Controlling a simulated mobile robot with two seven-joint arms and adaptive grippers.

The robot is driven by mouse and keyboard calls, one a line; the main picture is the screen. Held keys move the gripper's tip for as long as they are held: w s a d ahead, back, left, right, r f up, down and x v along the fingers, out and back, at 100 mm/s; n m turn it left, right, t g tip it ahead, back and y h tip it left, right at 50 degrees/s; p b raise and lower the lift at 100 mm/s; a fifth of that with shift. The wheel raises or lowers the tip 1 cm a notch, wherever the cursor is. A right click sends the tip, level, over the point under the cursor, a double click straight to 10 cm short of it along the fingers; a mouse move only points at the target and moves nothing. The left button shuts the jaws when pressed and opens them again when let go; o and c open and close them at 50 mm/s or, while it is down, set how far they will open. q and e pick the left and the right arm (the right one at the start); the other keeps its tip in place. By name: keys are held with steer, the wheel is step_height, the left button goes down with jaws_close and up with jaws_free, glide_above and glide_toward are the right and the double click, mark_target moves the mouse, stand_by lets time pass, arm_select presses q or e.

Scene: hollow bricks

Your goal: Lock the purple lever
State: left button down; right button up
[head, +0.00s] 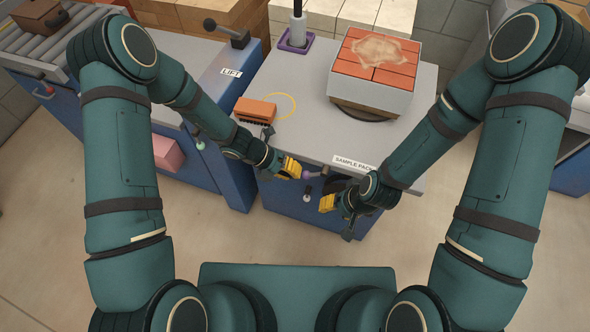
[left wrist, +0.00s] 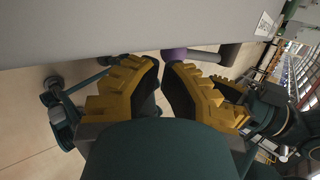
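The bench top (head: 285,147) carries an orange-and-dark brush-like block (head: 255,111) and a box with orange bricks (head: 376,62). The label "SAMPLE PACK" (head: 354,163) is at its front edge. A blue lift unit (head: 190,60) with a black-knobbed handle stands left. Open floor lies in front.

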arm_select(q)
steer(key=a+f+p+v, duration=0.1)
steer(key=p+v, duration=0.3)
steer(key=v, duration=0.8)
steer(key=shift+w+a+r, duration=0.15)
steer(key=shift+a+r, duration=0.05)
